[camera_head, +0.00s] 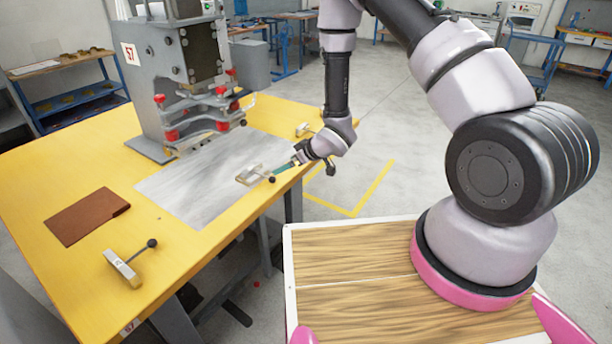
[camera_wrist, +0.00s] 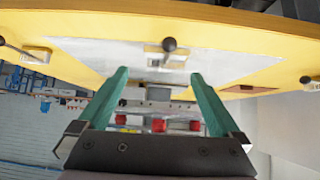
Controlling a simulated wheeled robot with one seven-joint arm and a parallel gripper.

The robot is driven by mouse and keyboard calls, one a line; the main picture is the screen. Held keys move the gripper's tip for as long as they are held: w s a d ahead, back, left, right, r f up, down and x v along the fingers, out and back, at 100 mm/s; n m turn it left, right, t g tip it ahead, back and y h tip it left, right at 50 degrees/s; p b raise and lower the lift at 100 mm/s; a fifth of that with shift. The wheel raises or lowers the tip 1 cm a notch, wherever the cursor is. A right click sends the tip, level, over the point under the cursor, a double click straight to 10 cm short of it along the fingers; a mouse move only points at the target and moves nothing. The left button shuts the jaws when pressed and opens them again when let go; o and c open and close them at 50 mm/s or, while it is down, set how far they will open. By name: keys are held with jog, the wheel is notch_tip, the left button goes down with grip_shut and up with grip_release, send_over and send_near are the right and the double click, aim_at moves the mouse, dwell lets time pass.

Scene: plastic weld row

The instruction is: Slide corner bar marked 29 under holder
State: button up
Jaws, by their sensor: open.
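My gripper (camera_head: 285,167) is at the right edge of the yellow table, low by a small metal holder (camera_head: 254,174) with a black ball-ended lever. In the wrist view, its two green fingers (camera_wrist: 158,76) are apart, with nothing held between them. The holder's dark ball (camera_wrist: 169,45) shows between and beyond the fingertips. A similar holder (camera_head: 122,268) stands at the table's near left, and another (camera_head: 304,129) at the far right edge. I cannot read the mark 29 anywhere, and cannot pick out the corner bar for certain.
A grey welding press (camera_head: 180,60) with red knobs and a 57 sign stands at the back of the yellow table (camera_head: 60,200). A grey sheet (camera_head: 190,185) lies before it, with a brown flat piece (camera_head: 86,216) to its left. Yellow table surface is clear between them.

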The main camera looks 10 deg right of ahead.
aim_at(259, 173)
jog(key=shift+s+f+x, duration=0.25)
jog(key=shift+s+x, duration=0.05)
jog(key=shift+x, duration=1.45)
jog(key=shift+s+f+x, duration=0.25)
jog(key=shift+s+x, duration=0.1)
jog(key=shift+x, duration=1.4)
jog(key=shift+s+f+x, duration=0.3)
jog(key=shift+x, duration=1.4)
jog(key=shift+d, duration=0.1)
jog(key=shift+c, duration=0.3)
grip_shut()
jog(key=shift+w+a, duration=0.9)
jog(key=shift+a, duration=0.3)
jog(key=shift+w+a, duration=1)
jog(key=shift+a, duration=0.2)
